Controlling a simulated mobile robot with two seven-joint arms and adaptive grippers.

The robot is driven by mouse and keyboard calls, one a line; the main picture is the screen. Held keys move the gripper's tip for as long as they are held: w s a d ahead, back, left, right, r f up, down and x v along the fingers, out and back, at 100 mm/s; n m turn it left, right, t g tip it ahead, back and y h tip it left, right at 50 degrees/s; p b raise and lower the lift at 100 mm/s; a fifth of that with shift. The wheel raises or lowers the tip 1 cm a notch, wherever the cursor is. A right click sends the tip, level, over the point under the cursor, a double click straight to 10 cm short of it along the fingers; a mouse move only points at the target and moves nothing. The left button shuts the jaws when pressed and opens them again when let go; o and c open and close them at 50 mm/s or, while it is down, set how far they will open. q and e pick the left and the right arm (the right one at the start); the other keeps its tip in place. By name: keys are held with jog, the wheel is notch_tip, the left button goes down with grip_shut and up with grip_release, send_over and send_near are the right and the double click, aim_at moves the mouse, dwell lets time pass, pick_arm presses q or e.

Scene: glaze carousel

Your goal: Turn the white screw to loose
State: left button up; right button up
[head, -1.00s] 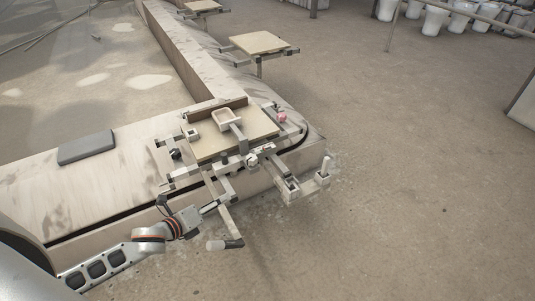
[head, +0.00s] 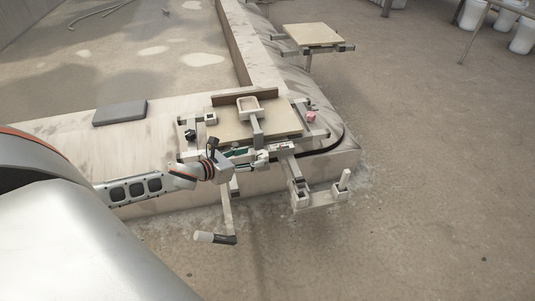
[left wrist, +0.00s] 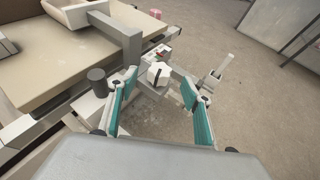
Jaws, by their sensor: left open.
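The white screw (head: 262,157) is a small pale knob on the front edge of the carousel's board fixture (head: 278,118). In the left wrist view the white screw (left wrist: 158,73) shows ahead, between the two fingertips as seen from the camera, beside a small red mark. My left gripper (left wrist: 160,84) is open, with teal pads on either side of the screw in that picture. No contact shows, and the exact gap is hard to tell. In the head view my left gripper (head: 245,158) comes in from the left, just beside the screw. My right gripper is not seen.
A dark cylindrical knob (left wrist: 97,75) stands left of the gripper. A crank handle (head: 215,238) hangs low in front, and an upright white peg (head: 345,179) stands to the right. A beige scoop-like holder (head: 249,106) is above the board.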

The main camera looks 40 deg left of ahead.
aim_at(258, 156)
pick_arm(q)
jog(key=x, duration=0.2)
jog(key=b+x, duration=0.1)
jog(key=x, duration=0.2)
jog(key=shift+f, duration=0.35)
jog(key=shift+b+x, duration=0.4)
jog(key=shift+x, duration=0.45)
jog(key=shift+w+r, duration=0.1)
jog(key=shift+r, duration=0.1)
jog(key=c, duration=1.1)
